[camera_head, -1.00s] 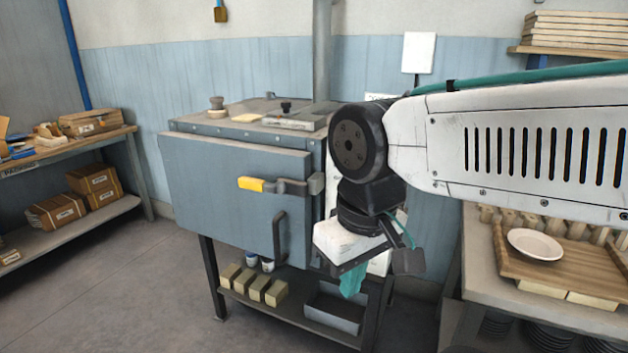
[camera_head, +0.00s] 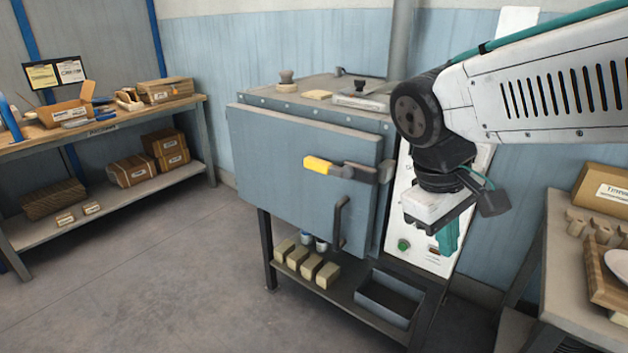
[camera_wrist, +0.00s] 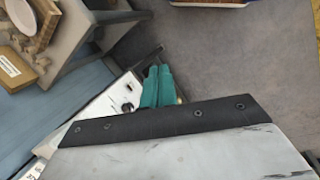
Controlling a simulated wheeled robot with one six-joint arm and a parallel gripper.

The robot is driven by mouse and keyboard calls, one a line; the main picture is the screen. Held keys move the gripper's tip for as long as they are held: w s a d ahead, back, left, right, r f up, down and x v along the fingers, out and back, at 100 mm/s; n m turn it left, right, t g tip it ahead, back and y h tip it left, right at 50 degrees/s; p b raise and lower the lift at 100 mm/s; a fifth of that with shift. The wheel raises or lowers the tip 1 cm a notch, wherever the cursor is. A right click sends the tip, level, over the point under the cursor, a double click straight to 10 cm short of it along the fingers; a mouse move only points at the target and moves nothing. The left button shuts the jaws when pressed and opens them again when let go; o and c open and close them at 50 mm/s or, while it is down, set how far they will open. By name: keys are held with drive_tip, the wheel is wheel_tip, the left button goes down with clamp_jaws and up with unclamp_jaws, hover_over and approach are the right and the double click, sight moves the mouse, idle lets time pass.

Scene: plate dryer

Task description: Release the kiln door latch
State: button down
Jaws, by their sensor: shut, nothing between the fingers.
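The blue-grey kiln door (camera_head: 285,150) covers the front of the kiln (camera_head: 335,98). The latch is a dark lever (camera_head: 360,172) with a yellow grip (camera_head: 319,166); it lies nearly level across the door's right edge, the grip pointing left. A dark vertical pull handle (camera_head: 340,222) sits below it. My gripper (camera_head: 447,238) hangs to the right of the latch and lower, in front of the white control panel (camera_head: 405,215), apart from the lever. Its teal fingers are together and empty; they also show in the wrist view (camera_wrist: 158,87). The latch is not recognisable in the wrist view.
Below the kiln, a stand shelf holds several tan blocks (camera_head: 305,263) and a grey bin (camera_head: 390,297). A workbench (camera_head: 110,122) stands at the left, and a table (camera_head: 565,265) with boxes and a plate at the right. The floor (camera_head: 170,270) in front is open.

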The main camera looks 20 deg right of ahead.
drive_tip(key=w+d+f+n+g+h, duration=0.1)
drive_tip(key=w+n+h, duration=0.2)
drive_tip(key=w, duration=0.3)
drive_tip(key=w+d+n+h, duration=0.2)
drive_tip(key=w+h, duration=0.2)
drive_tip(key=w, duration=0.3)
drive_tip(key=n+t+h, duration=0.7)
drive_tip(key=n+t, duration=0.7)
drive_tip(key=n, duration=0.4)
approach(330, 166)
drive_tip(key=w+a+f, duration=0.2)
drive_tip(key=a+f, duration=0.2)
drive_tip(key=f, duration=0.5)
drive_tip(key=shift+w+d, duration=0.15)
drive_tip(key=shift+w, duration=0.05)
drive_tip(key=shift+d+r, duration=0.1)
drive_tip(key=w+d+r, duration=0.5)
drive_tip(key=d+r, duration=0.1)
drive_tip(key=d, duration=0.1)
drive_tip(key=shift+w+d+r, duration=0.2)
drive_tip(key=shift+w+d, duration=0.15)
drive_tip(key=shift+d, duration=0.05)
